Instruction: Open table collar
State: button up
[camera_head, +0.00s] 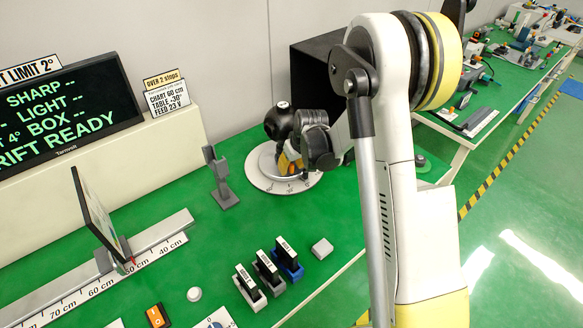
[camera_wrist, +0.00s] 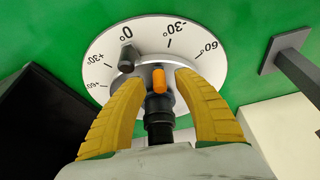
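A round white dial table (camera_wrist: 100,62) with degree marks fills the upper middle of the wrist view; it also shows in the head view (camera_head: 258,178). At its centre is a grey collar (camera_wrist: 147,72) with an orange tab (camera_wrist: 158,80) and a black stem (camera_wrist: 158,127). A black knob (camera_wrist: 127,57) sits close to the 0° mark. My gripper (camera_wrist: 162,80) points at the collar, its yellow fingers apart on either side of the orange tab, with gaps beside the tab. Whether the fingertips touch the grey collar is unclear. In the head view my gripper (camera_head: 290,162) partly hides the collar.
A grey stand (camera_head: 221,180) is left of the dial table; a black box (camera_head: 312,75) stands behind it. Several small switch blocks (camera_head: 268,268) and a ruler rail (camera_head: 150,245) with an upright panel (camera_head: 97,215) occupy the green bench. A display (camera_head: 70,110) stands at the left.

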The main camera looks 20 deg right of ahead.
grip_shut()
jog(key=shift+d+n+y, duration=0.4)
jog(key=shift+d+n, duration=0.25)
jog(key=shift+n, duration=0.15)
grip_release()
